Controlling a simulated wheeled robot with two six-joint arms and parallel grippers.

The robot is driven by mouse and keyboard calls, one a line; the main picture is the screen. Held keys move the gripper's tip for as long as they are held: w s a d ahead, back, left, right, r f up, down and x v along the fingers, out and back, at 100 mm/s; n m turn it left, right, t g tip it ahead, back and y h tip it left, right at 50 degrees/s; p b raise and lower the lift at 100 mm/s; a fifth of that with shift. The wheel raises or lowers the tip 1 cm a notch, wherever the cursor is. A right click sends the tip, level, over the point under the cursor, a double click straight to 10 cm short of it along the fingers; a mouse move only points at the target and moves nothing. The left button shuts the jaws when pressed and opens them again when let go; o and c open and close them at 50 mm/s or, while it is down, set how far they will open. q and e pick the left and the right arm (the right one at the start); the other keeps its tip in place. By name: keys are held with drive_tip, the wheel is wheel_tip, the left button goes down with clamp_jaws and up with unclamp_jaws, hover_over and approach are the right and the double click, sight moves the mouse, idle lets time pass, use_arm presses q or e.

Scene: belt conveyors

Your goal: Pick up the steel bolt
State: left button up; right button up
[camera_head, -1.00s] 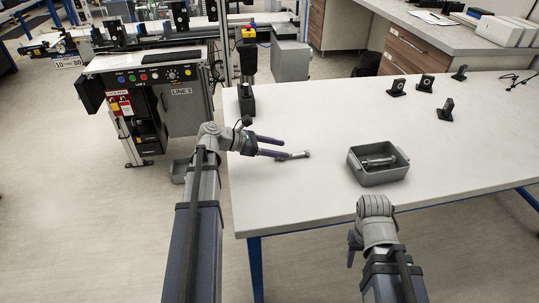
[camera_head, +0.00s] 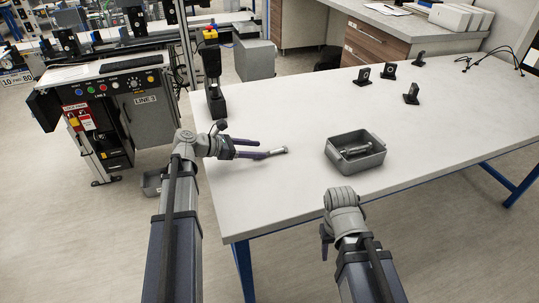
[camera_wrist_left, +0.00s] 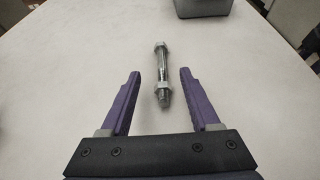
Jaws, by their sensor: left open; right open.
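A steel bolt (camera_head: 279,150) with a nut lies on the white table. In the left wrist view the bolt (camera_wrist_left: 162,75) lies lengthwise between the two purple fingers, with a gap on each side. My left gripper (camera_head: 262,149) is open and low over the table, its fingertips beside the bolt, not closed on it. The same gripper shows in the wrist view (camera_wrist_left: 160,73). My right gripper (camera_head: 326,241) is open in front of the table's near edge; its arm hides most of it.
A grey bin (camera_head: 333,158) holding another metal bolt (camera_head: 355,150) stands to the right on the table (camera_head: 300,205). Several black brackets (camera_head: 388,72) stand at the far side. A black stand (camera_head: 215,100) is at the left edge. The table between is clear.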

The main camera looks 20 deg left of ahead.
sight(268, 151)
use_arm(q)
drive_tip(key=b+x, duration=0.1)
drive_tip(key=x, duration=0.3)
drive_tip(key=shift+d+f, duration=0.1)
drive_tip(key=shift+f, duration=0.1)
drive_tip(key=shift+s, duration=0.1)
clamp_jaws()
idle(0.3)
